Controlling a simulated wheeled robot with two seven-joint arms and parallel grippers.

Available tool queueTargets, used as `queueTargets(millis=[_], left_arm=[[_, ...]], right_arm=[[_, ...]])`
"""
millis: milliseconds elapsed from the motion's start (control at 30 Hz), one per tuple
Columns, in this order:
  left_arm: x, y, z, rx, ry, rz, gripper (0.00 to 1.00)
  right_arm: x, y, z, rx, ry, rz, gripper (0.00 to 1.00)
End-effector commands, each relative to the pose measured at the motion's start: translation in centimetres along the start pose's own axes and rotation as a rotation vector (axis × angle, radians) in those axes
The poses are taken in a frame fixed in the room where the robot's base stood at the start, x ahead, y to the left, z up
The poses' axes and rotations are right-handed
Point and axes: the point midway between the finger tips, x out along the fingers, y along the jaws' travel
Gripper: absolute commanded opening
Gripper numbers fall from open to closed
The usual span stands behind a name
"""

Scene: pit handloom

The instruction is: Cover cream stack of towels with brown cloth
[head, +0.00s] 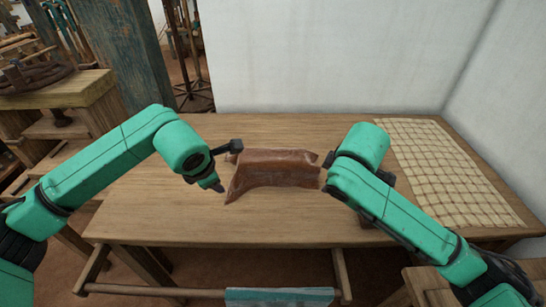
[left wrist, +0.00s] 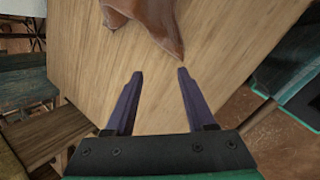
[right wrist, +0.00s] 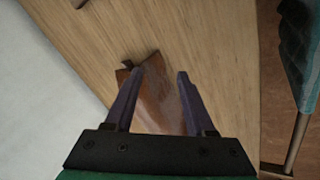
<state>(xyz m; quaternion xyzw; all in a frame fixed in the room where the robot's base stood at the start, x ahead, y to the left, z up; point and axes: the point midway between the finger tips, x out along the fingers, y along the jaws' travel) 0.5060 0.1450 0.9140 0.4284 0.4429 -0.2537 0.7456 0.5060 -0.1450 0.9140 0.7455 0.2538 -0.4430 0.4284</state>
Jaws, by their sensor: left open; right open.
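The brown cloth (head: 275,170) lies near the middle of the wooden table, raised in a boxy shape with its lower left corner spread on the wood. No cream towel stack shows; whether it is under the cloth I cannot tell. My left gripper (head: 226,167) is open at the cloth's left end. In the left wrist view the cloth (left wrist: 150,20) lies beyond the open fingertips, apart from them. My right gripper (right wrist: 160,73) is open, with the cloth (right wrist: 158,105) showing between and below its fingers. In the head view my right arm hides most of this gripper.
A cream gridded cloth (head: 450,165) lies flat on the table's right side. The table (head: 150,210) is clear at front left. White walls (head: 320,55) stand behind and right. A bluish cloth (head: 280,297) hangs below the front edge.

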Motion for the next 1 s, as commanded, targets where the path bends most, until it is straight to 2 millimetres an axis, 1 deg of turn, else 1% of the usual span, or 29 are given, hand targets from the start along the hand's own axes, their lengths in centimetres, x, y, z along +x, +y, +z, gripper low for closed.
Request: queueTargets(millis=[67, 200, 467, 500, 567, 667, 1000], left_arm=[[-0.6, 0.1, 0.1, 0.000, -0.001, 0.001, 0.55], [-3.3, 0.4, 0.3, 0.001, -0.003, 0.003, 0.55], [-8.4, -0.4, -0.2, 0.002, -0.003, 0.003, 0.55], [-9.2, -0.5, -0.2, 0.001, -0.004, 0.002, 0.55], [-10.1, -0.7, -0.3, 0.001, -0.003, 0.003, 0.55], [-10.8, -0.8, -0.5, 0.001, 0.000, 0.000, 0.55], [-10.8, -0.8, -0.5, 0.000, -0.001, -0.001, 0.55]], right_arm=[[-0.7, 0.1, -0.1, 0.000, 0.002, 0.001, 0.55], [-3.3, 0.4, -0.3, 0.000, 0.006, 0.003, 0.55], [-8.4, -0.4, 0.2, -0.001, 0.005, 0.003, 0.55], [-9.3, -0.3, 0.3, -0.003, 0.004, 0.010, 0.55], [-10.2, -0.5, 0.4, -0.003, 0.003, 0.009, 0.55], [-10.8, -0.8, 0.5, -0.001, 0.001, 0.002, 0.55], [-10.8, -0.8, 0.5, 0.000, 0.001, -0.001, 0.55]])
